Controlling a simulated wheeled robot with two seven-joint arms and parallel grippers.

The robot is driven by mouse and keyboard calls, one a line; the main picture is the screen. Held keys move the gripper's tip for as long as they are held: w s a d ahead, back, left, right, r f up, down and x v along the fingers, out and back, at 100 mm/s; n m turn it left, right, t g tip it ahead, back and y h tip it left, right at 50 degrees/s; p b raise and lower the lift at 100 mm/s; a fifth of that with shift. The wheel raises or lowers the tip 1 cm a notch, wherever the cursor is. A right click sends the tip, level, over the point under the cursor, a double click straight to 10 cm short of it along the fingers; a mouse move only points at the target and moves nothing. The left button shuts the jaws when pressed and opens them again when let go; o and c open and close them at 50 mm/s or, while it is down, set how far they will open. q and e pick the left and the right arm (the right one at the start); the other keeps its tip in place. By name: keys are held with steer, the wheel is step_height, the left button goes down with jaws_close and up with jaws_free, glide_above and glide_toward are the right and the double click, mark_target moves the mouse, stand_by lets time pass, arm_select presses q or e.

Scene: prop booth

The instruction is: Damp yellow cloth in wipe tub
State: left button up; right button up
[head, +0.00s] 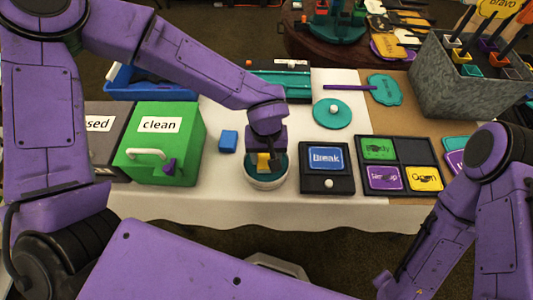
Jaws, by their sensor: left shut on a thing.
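My left gripper (264,166) points down over the round white wipe tub (267,184) near the table's front edge. It is shut on the yellow cloth (263,160), which sits at the tub's teal inside. The gripper hides part of the cloth and the tub's far rim, so I cannot tell how deep the cloth is. My right arm (440,230) hangs at the lower right, and its gripper does not show clearly.
A green box marked "clean" (188,158) and a blue block (228,141) are left of the tub. A black "Break" panel (343,183) stands close on the right, with a sign tray (415,150) beyond. A grey bin (470,85) is at the back right.

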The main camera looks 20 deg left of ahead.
mark_target(266, 158)
arm_select(q)
steer(key=shift+f+p, duration=0.1)
steer(key=shift+p, duration=0.25)
stand_by(1.1)
step_height(266, 158, up, 7)
steer(key=p, duration=1)
stand_by(0.6)
